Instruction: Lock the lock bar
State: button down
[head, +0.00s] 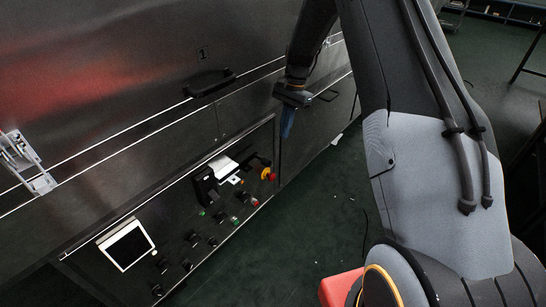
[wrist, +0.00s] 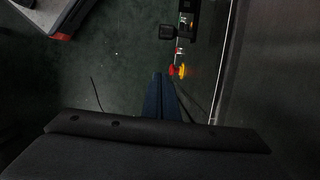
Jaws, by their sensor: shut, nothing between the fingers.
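My gripper (head: 287,122) points down in front of the dark machine wall, right of the control panel. Its blue fingers (wrist: 161,78) are together in the wrist view, with nothing between them. No part is plainly recognisable as the lock bar. A silver metal latch-like fitting (head: 24,162) is on the wall at the far left of the head view, well away from my gripper. A black handle (head: 209,83) is on the wall below a number 1, left of my gripper. Whether either belongs to the lock bar, I cannot tell.
The control panel has a white-framed screen (head: 127,244), several knobs and a red-and-yellow button (head: 267,174). That button also shows beyond my fingertips in the wrist view (wrist: 179,71). A black box (head: 204,187) juts from the panel. Dark green floor (head: 310,222) lies open beside it.

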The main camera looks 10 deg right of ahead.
jog(key=s+a+f+b, duration=0.1)
jog(key=s+a+f, duration=0.2)
jog(key=a+f, duration=0.2)
jog(key=shift+d+x, duration=0.3)
jog(key=shift+x, duration=1.1)
jog(key=shift+s, duration=0.1)
